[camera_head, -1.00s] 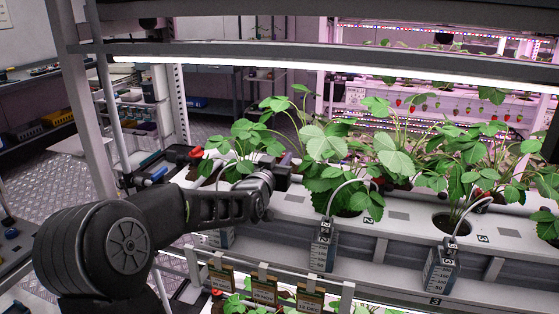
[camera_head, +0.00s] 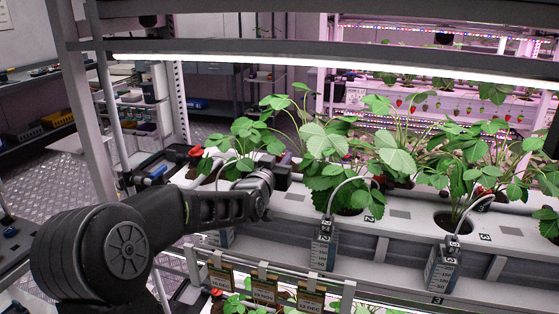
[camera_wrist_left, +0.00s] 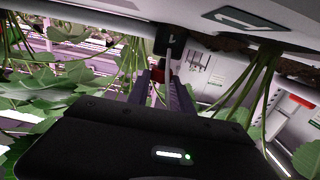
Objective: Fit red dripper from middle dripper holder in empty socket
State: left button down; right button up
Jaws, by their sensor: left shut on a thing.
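A black numbered tag and a pale tube (camera_wrist_left: 169,52) are just beyond the fingertips. In the head view the held dripper is hidden by the gripper and leaves. I cannot tell which socket is empty. My right gripper is not in view.
The white trough (camera_head: 400,232) carries several leafy plants (camera_head: 330,150) close to the gripper. A light bar (camera_head: 330,68) crosses above.

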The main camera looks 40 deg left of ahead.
pick_arm(q)
jog(key=shift+f+b, duration=0.5)
jog(key=shift+b, duration=0.35)
dwell(1.1)
jog(key=shift+f+b, duration=0.3)
jog(key=shift+b, duration=0.1)
jog(key=c, duration=0.7)
grip_release()
jog(key=shift+r, duration=0.1)
jog(key=shift+o, duration=0.2)
jog(key=shift+r, duration=0.1)
jog(key=shift+r+p, duration=1.2)
jog(key=shift+r, duration=1.75)
